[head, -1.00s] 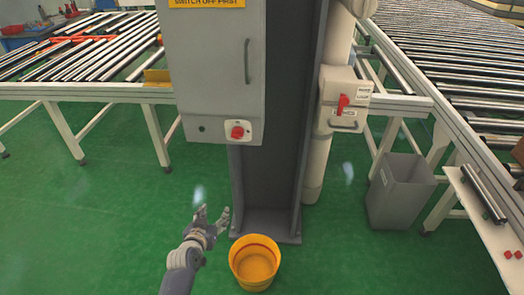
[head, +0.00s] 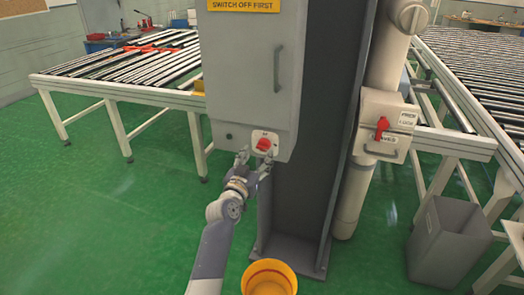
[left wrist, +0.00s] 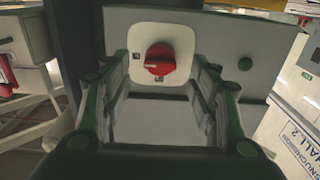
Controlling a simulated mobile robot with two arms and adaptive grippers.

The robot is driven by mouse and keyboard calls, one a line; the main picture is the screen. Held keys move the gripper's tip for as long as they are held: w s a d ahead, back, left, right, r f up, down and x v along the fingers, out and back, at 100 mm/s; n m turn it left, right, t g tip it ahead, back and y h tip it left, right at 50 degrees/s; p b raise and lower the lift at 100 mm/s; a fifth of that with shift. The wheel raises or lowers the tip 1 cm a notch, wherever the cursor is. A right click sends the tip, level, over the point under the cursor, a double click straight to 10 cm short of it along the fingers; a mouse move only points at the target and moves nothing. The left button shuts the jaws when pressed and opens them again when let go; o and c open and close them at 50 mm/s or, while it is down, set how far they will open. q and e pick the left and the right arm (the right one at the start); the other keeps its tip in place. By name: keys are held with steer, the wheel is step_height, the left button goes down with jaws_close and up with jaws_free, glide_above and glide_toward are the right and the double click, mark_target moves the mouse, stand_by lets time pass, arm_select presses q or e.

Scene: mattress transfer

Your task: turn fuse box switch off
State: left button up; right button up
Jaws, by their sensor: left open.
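The grey fuse box (head: 249,70) hangs on a dark column, with a yellow "SWITCH OFF FIRST" label at its top. Its red rotary switch (head: 264,145) sits on a white plate near the lower edge. My left gripper (head: 255,160) is open just below and in front of the switch. In the left wrist view the red switch (left wrist: 160,59) shows between the two open fingers, further off, with its plate (left wrist: 143,42) around it. I cannot tell whether a finger touches the box. My right gripper is out of view.
A white box with a red lever (head: 382,128) is on the pipe to the right. A yellow bucket (head: 269,278) stands on the floor below. A grey bin (head: 446,240) stands at right. Roller conveyors (head: 130,75) flank the column. The green floor at left is clear.

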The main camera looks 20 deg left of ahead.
mark_target(262, 149)
arm_select(q)
steer(key=shift+w, duration=2.4)
steer(key=shift+c, duration=0.6)
steer(key=c, duration=0.9)
